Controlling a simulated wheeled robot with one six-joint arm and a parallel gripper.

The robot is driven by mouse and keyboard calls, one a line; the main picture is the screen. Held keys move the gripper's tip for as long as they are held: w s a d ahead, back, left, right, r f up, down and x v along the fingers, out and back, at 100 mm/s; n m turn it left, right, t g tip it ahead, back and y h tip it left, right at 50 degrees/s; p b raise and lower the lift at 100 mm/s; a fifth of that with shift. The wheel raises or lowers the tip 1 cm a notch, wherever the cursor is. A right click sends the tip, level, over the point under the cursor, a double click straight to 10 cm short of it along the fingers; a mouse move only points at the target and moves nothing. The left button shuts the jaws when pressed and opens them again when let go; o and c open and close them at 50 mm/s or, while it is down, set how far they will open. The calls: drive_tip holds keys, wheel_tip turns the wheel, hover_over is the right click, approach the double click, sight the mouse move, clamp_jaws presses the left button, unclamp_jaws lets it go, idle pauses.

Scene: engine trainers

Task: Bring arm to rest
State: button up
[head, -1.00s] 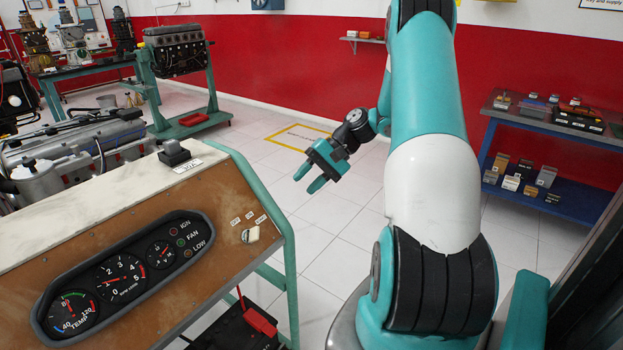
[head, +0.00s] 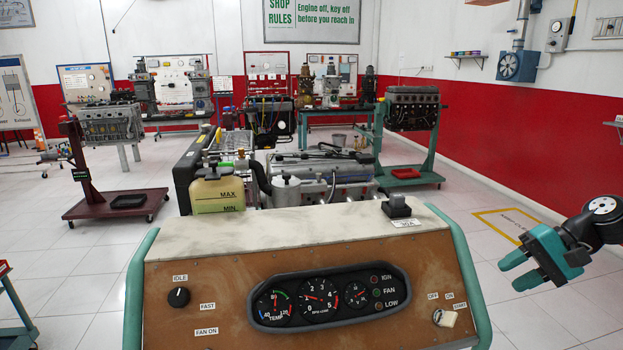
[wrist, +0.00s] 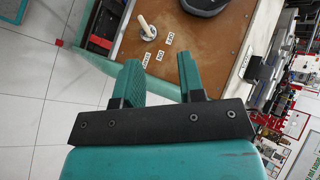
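My gripper (head: 511,275) is at the right of the head view, beside the right end of the engine trainer's control panel (head: 225,290) and apart from it. In the wrist view my gripper (wrist: 158,62) has its two teal fingers spread, with nothing between them. The cream key (head: 444,318) sits at the panel's right, under the OFF, ON and START labels. It also shows beyond the fingers in the wrist view (wrist: 147,28).
The panel has gauges (head: 322,300) and a black knob (head: 179,297). A black switch (head: 396,206) stands on its top ledge (head: 290,226). The engine (head: 325,178) and a coolant tank (head: 218,192) lie behind. Open tiled floor (head: 540,320) is at the right.

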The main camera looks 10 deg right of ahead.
drive_tip(key=a+r+n+g+h, duration=0.15)
drive_tip(key=a+r+n, duration=0.35)
drive_tip(key=a, duration=0.8)
drive_tip(key=s+a+r+n+h, duration=0.1)
drive_tip(key=s+a+r+n, duration=0.1)
drive_tip(key=s+a+n, duration=0.3)
drive_tip(key=s+a+r+n+g+h, duration=0.1)
drive_tip(key=s+a+n, duration=0.4)
drive_tip(key=s+a, duration=0.8)
wheel_tip(320, 180, up, 2)
drive_tip(key=shift+r+h, duration=0.15)
drive_tip(key=shift+h, duration=0.5)
drive_tip(key=shift+g, duration=0.25)
